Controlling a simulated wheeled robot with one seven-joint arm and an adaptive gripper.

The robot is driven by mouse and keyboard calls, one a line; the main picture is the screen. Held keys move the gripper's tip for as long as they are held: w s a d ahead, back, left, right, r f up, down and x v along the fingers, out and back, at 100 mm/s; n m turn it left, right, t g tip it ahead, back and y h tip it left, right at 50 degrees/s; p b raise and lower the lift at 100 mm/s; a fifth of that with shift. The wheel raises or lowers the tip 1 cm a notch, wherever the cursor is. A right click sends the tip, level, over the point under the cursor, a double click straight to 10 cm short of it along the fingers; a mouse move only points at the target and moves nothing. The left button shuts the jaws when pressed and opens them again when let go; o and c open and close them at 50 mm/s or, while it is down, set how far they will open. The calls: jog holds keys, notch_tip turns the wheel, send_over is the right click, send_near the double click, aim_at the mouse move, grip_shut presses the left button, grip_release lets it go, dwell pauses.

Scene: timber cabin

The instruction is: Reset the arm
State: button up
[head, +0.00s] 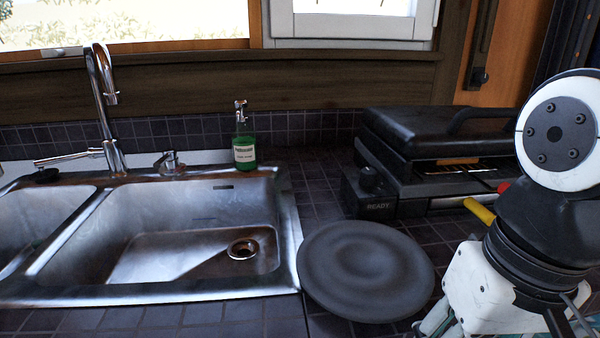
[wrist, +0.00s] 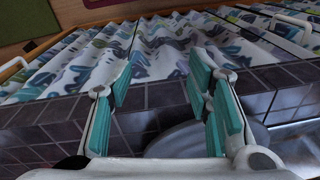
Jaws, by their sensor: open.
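My arm stands at the right edge of the head view, over the counter beside the dark round plate (head: 366,270). My gripper (wrist: 163,80) shows in the wrist view with its two teal-padded fingers spread apart and nothing between them. In the head view only a little teal and white shows at the bottom, and the fingertips cannot be made out. In the wrist view a grey round shape, seemingly the plate (wrist: 185,140), lies beyond and partly behind the fingers.
A steel double sink (head: 285,235) with a tap (head: 105,110) fills the left. A green soap bottle (head: 244,148) stands behind it. A black grill (head: 410,140) sits behind the plate, near my arm. Patterned curtains (wrist: 160,50) hang beyond the tiled counter edge.

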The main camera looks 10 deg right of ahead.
jog(key=s+r+t+p, duration=0.1)
jog(key=s+r+p, duration=0.1)
jog(key=r+p, duration=0.9)
jog(key=s+r+n+t+p, duration=0.1)
jog(key=r+t+p, duration=0.1)
jog(key=r+p, duration=0.9)
jog(key=shift+s+d+r+n+t+h, duration=0.3)
jog(key=shift+s+d+r+h, duration=0.05)
jog(key=shift+d+r+h, duration=0.1)
